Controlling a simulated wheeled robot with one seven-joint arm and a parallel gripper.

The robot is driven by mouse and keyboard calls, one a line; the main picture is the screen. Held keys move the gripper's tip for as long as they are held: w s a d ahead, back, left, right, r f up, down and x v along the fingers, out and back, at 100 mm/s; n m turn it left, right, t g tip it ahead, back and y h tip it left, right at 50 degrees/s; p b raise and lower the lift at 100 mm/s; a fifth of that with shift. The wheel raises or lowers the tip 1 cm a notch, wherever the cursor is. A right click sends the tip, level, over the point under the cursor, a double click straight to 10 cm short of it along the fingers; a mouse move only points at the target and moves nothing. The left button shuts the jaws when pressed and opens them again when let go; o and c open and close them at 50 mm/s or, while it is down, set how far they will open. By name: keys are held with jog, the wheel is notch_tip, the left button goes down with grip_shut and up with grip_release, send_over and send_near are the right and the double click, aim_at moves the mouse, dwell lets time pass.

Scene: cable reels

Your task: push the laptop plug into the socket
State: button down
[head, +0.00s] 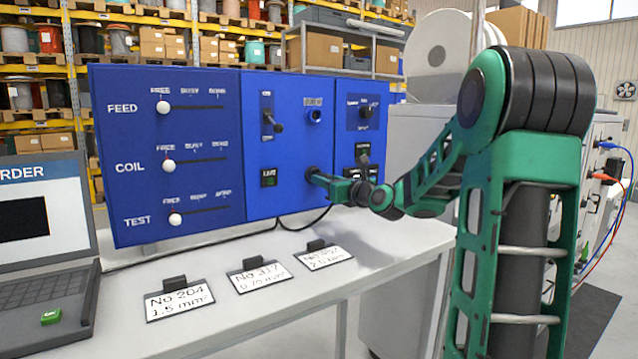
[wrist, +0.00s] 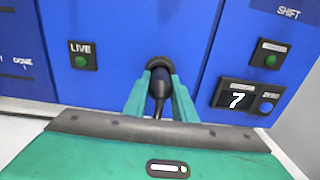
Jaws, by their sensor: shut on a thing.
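The laptop plug (wrist: 159,88) is a dark, rounded plug with its cable running down toward me in the wrist view. My gripper (wrist: 159,82) is shut on it, one green finger on each side. The plug's front end is at the dark round socket (wrist: 159,63) in the blue panel; I cannot tell how deep it sits. In the head view my gripper (head: 315,178) is at the panel, and the socket (head: 311,171) is partly covered by it. The laptop (head: 45,225) stands open at the left.
The blue panel (head: 216,225) stands on a white bench (head: 240,322). A green LIVE lamp (wrist: 80,62) is left of the socket, and a counter reading 7 (wrist: 237,99) is to the right. Several label cards, one a No 204 card (head: 180,301), stand in front. A black cable (head: 205,249) runs along the bench.

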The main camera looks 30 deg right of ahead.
jog(key=shift+s, duration=2.3)
jog(key=shift+s, duration=2.95)
